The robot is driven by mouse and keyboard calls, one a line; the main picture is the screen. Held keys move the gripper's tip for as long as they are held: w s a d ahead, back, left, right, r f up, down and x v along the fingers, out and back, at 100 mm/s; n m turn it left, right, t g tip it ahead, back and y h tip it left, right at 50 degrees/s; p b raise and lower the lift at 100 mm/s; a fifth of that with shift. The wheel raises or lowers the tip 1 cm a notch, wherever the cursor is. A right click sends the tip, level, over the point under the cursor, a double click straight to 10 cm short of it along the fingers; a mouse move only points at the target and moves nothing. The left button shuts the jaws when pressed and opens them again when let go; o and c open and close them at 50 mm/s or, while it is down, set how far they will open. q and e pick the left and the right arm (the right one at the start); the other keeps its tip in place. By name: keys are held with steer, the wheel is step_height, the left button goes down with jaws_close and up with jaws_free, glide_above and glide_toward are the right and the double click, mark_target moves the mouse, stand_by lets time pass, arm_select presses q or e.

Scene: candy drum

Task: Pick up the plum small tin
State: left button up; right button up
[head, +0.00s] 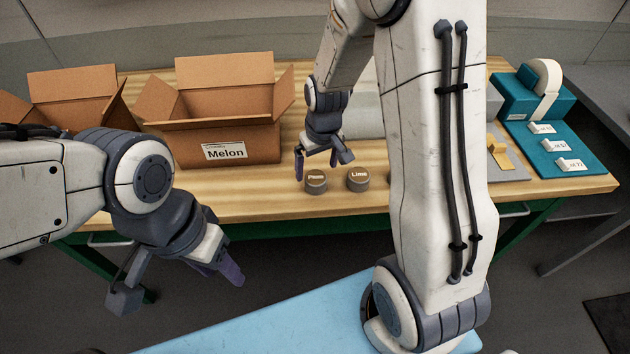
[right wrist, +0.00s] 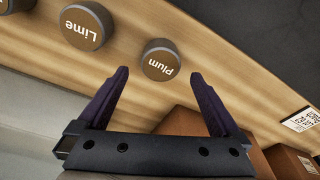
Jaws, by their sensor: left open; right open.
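The plum small tin (head: 316,182) is a short grey round tin with a brown lid lettered "Plum", standing on the wooden table. In the right wrist view the plum tin (right wrist: 160,61) lies just beyond and between my fingertips, not touching them. My right gripper (head: 322,168) is open and empty, just above and behind the tin; its two dark fingers (right wrist: 160,80) are spread in the right wrist view. My left gripper (head: 185,285) is open and empty, in front of the table's front edge at the left.
A lime tin (head: 358,179) stands close to the right of the plum tin; it also shows in the right wrist view (right wrist: 86,26). A cardboard box labelled Melon (head: 252,153) stands at left. A teal label dispenser (head: 538,110) sits at the right end. My right arm hides the table's middle right.

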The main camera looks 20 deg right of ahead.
mark_target(316, 177)
step_height(316, 177, down, 4)
steer(key=shift+w+a+f+p, duration=0.1)
steer(key=shift+w+p, duration=0.05)
steer(key=shift+p, duration=0.3)
steer(key=shift+w+f, duration=0.15)
steer(key=shift+f, duration=0.4)
steer(key=c, duration=1.4)
steer(key=shift+r, duration=0.15)
